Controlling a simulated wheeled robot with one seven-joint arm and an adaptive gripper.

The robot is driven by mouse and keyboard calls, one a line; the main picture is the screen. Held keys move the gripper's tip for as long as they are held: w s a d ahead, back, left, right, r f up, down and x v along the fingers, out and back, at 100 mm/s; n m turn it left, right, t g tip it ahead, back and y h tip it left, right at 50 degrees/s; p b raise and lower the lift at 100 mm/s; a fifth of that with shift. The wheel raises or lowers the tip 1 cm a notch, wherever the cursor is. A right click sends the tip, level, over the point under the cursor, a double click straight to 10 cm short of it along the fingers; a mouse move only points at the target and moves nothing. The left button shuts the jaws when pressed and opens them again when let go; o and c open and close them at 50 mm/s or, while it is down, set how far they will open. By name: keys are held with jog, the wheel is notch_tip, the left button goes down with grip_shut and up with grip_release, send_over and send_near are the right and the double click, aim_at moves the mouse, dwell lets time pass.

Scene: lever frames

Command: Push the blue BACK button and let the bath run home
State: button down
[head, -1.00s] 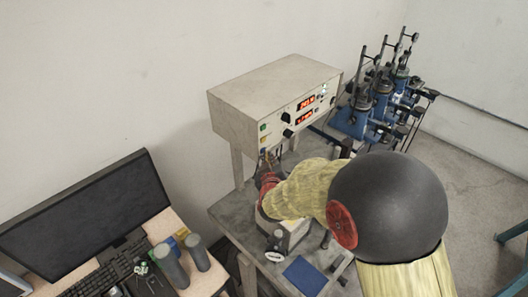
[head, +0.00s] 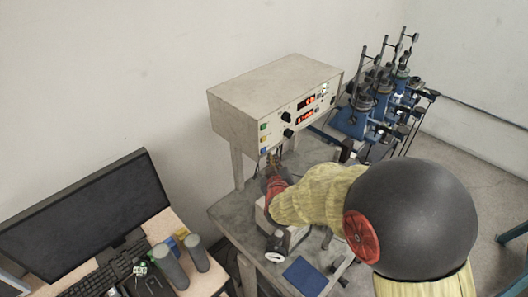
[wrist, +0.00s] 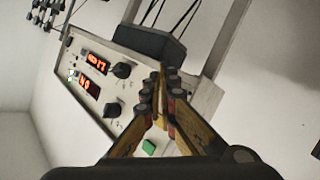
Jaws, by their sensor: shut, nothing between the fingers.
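The beige control box (head: 240,115) stands on legs above the bench, with red number displays and black knobs on its front. At the left end of that front, a green button (head: 263,127) and a yellow button (head: 263,139) show, with a small bluish patch (head: 263,150) below them that looks like the blue button. My gripper (head: 273,159) is shut and empty, its tips just below and right of these buttons; contact cannot be told. In the wrist view the shut fingers (wrist: 160,90) cross the box front beside the green button (wrist: 149,147); no blue button is clear there. I cannot clearly identify the bath.
Several blue stands with upright rods (head: 365,110) are at the back right. A blue square mat (head: 304,276) lies on the bench front (head: 228,215). A monitor (head: 85,220) and grey cylinders (head: 196,253) stand at lower left. My arm hides part of the bench.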

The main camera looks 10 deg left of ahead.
jog(key=s+d, duration=0.1)
jog(key=d, duration=0.1)
jog(key=s+d+b, duration=0.1)
jog(key=shift+s+d, duration=0.1)
jog(key=shift+d, duration=0.25)
dwell(0.6)
jog(key=s+f+g, duration=0.1)
jog(key=s+f, duration=0.1)
jog(key=f, duration=0.1)
jog(key=s+f+g, duration=0.2)
jog(key=f, duration=0.1)
jog(key=s+f+m+g, duration=0.1)
jog(key=s+f, duration=0.1)
jog(key=f, duration=0.1)
jog(key=shift+a+g, duration=0.25)
jog(key=shift+g, duration=0.05)
jog(key=s+d+f+m+g+b, duration=0.1)
jog(key=s+d+f+g+b, duration=0.15)
jog(key=s, duration=0.45)
jog(key=s+d+m+h+b, duration=0.2)
jog(key=s+d+m+b, duration=0.1)
jog(key=s+d+b, duration=0.7)
jog(key=s+d+m+g+h+b, duration=0.1)
jog(key=s+d+m+h+b, duration=0.1)
jog(key=s+d+b, duration=0.7)
jog(key=d+m+b, duration=0.1)
jog(key=d, duration=0.7)
jog(key=shift+s+m, duration=0.35)
jog(key=shift+m, duration=0.05)
